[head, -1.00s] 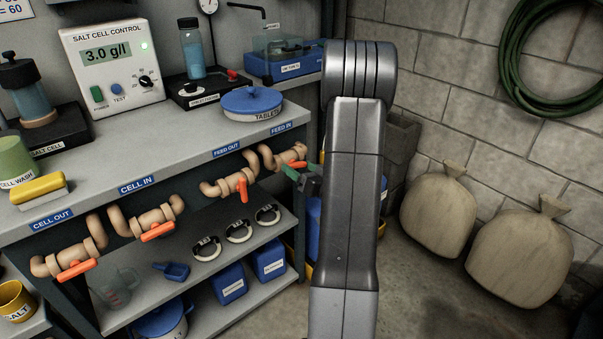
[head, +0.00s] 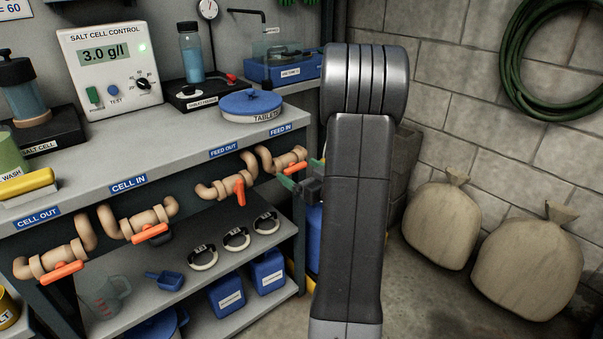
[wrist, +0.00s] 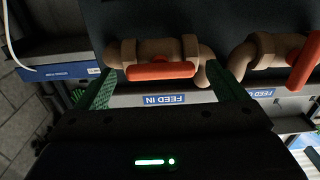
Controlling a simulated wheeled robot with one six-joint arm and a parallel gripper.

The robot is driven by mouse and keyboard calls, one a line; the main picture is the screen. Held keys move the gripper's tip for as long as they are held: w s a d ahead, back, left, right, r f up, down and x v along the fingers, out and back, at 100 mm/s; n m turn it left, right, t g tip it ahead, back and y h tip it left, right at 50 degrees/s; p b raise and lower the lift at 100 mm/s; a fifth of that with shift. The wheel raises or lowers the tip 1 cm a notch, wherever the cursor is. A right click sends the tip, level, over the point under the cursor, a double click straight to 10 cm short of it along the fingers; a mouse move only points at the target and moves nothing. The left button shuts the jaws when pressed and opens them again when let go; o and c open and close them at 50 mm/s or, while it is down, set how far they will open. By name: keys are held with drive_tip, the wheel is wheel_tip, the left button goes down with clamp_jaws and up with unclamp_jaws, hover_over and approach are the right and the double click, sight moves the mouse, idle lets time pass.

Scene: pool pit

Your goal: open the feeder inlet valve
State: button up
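The feed-in valve (head: 291,161) is a tan pipe fitting under the FEED IN label, with an orange lever (head: 297,168). In the wrist view the lever (wrist: 160,71) lies roughly parallel to the short pipe run. My gripper (head: 301,174) is open and empty, with green fingers, close in front of this valve. In the wrist view, my gripper (wrist: 163,75) has one finger on each side of the lever, with a gap at both lever ends. I cannot tell whether the fingertips reach its depth. My arm hides the area right of the valve.
The feed-out valve (head: 230,188), with its lever across the pipe, sits just left. The cell-in valve (head: 147,225) and cell-out valve (head: 55,260) are further left. The bench edge (head: 170,180) runs above them. Sacks (head: 440,225) lie on the floor at right.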

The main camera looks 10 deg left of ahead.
drive_tip(key=p+v, duration=0.1)
drive_tip(key=v, duration=1.2)
drive_tip(key=shift+s+d, duration=0.25)
drive_tip(key=shift+d, duration=0.05)
drive_tip(key=shift+w+a, duration=0.1)
drive_tip(key=shift+a, duration=0.05)
drive_tip(key=b+x, duration=0.1)
drive_tip(key=x, duration=1.2)
drive_tip(key=shift+w+a, duration=0.15)
drive_tip(key=shift+a, duration=0.05)
